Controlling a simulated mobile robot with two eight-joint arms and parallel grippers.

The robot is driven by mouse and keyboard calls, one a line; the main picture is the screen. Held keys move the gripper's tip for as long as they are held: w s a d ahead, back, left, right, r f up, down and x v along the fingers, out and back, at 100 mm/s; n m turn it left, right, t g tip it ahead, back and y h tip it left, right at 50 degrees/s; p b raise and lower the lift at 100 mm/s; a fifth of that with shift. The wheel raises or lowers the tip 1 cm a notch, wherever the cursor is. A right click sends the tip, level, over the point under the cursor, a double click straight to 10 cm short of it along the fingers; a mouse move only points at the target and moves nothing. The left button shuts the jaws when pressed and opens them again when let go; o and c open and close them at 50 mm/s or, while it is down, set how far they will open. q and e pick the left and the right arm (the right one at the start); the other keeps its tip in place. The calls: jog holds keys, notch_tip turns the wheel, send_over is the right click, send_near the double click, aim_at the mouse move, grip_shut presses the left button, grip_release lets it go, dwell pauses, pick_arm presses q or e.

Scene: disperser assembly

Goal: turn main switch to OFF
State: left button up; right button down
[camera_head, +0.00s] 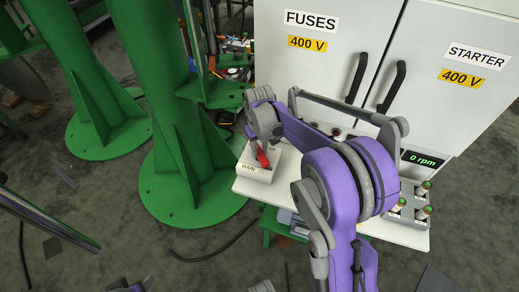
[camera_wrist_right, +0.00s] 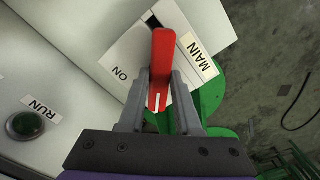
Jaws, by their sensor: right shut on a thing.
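The main switch is a pale box with a "MAIN" label and a red handle (camera_head: 262,157), at the left end of the white shelf in the head view. My right gripper (camera_head: 262,143) reaches down onto it. In the wrist view the right gripper (camera_wrist_right: 161,95) has its two grey fingers closed on either side of the red handle (camera_wrist_right: 162,50). The "ON" label (camera_wrist_right: 120,73) lies left of the handle and the "MAIN" label (camera_wrist_right: 201,58) right of it. No OFF label is visible.
Grey cabinets marked "FUSES" (camera_head: 311,20) and "STARTER" stand behind the shelf (camera_head: 400,235). Several push buttons (camera_head: 423,211) and a "0 rpm" display (camera_head: 424,159) are at the right. A green column (camera_head: 172,130) stands close left. A RUN button (camera_wrist_right: 25,125) shows in the wrist view.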

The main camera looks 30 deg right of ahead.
aim_at(260, 152)
jog(key=n, duration=0.4)
jog(key=shift+n, duration=0.3)
jog(key=n, duration=0.4)
dwell(0.3)
jog(key=c, duration=0.6)
grip_release()
notch_tip(260, 152, up, 11)
jog(key=shift+p, duration=0.45)
